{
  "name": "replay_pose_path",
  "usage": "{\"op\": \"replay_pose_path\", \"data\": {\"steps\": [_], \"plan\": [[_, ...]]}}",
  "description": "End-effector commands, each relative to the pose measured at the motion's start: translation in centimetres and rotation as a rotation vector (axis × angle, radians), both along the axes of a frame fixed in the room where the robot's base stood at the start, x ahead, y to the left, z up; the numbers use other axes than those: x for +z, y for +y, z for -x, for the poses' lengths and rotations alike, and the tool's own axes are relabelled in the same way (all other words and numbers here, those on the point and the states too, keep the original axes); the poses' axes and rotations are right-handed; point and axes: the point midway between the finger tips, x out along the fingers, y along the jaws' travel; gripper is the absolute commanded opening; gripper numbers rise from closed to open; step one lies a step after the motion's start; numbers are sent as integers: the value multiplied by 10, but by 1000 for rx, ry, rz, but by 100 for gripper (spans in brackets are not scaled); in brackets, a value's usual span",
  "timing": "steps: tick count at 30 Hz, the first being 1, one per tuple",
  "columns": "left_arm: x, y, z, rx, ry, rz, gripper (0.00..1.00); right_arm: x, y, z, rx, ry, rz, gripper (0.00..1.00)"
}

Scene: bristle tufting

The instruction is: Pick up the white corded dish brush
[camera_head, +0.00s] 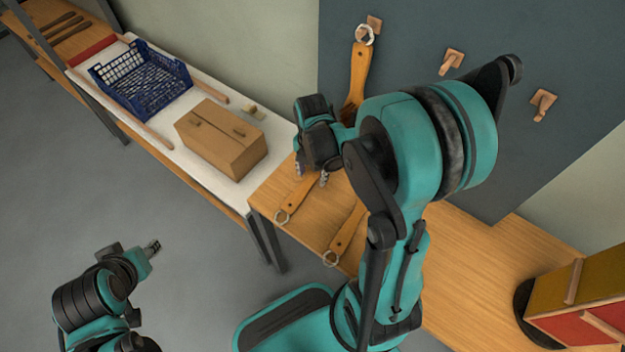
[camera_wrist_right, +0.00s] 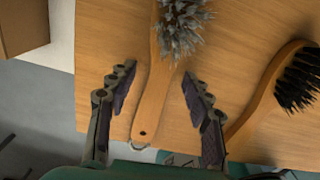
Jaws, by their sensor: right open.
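A wooden brush with pale grey-white bristles and a light cord loop lies on the wooden bench; its handle shows in the head view (camera_head: 297,196) and most of it in the right wrist view (camera_wrist_right: 153,95). My right gripper (camera_head: 311,176) is over it, hiding its head in the head view. In the right wrist view the right gripper (camera_wrist_right: 158,72) is open, one finger on each side of the handle, with visible gaps. Whether the fingers are at handle height is unclear. My left gripper (camera_head: 152,247) is over the floor, apart from the bench; its jaw opening is unclear.
A black-bristled brush (camera_wrist_right: 265,90) lies to the right on the bench (camera_wrist_right: 105,40). Another brush (camera_head: 358,72) hangs from a peg on the dark board. A cardboard box (camera_head: 222,140) and a blue crate (camera_head: 140,80) stand at left. A red-yellow box (camera_head: 580,295) stands at right.

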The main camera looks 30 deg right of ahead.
Motion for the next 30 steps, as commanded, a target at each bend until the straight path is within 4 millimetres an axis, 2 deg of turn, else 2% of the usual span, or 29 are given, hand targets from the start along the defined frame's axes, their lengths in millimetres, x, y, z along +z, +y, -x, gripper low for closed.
{"op": "replay_pose_path", "data": {"steps": [1, 7, 8, 12, 13, 14, 25, 30], "plan": [[-4, 0, 0, 0, 0, 0, 40, -6, 0, 0, 0, 0, 0, 50], [-2, 0, 0, 0, 0, 0, 40, -5, 0, 0, 0, 0, 0, 50], [-2, 0, 0, 0, 0, 0, 40, -5, 0, 0, -1, 0, 0, 48], [-2, 0, 0, 0, 0, 0, 40, -5, 0, 0, -1, 0, 0, 11], [-2, 0, 0, 0, 0, 0, 40, -5, 0, 0, -1, 0, 0, 3], [-2, 0, 0, 0, 0, 0, 40, -5, 0, 0, -1, 0, 0, 0], [0, 0, 0, 0, 0, 0, 40, -2, 0, 0, -1, 0, 0, 0], [10, 0, 0, 0, 0, 0, 40, 14, 0, 0, -1, 0, 0, 0]]}}
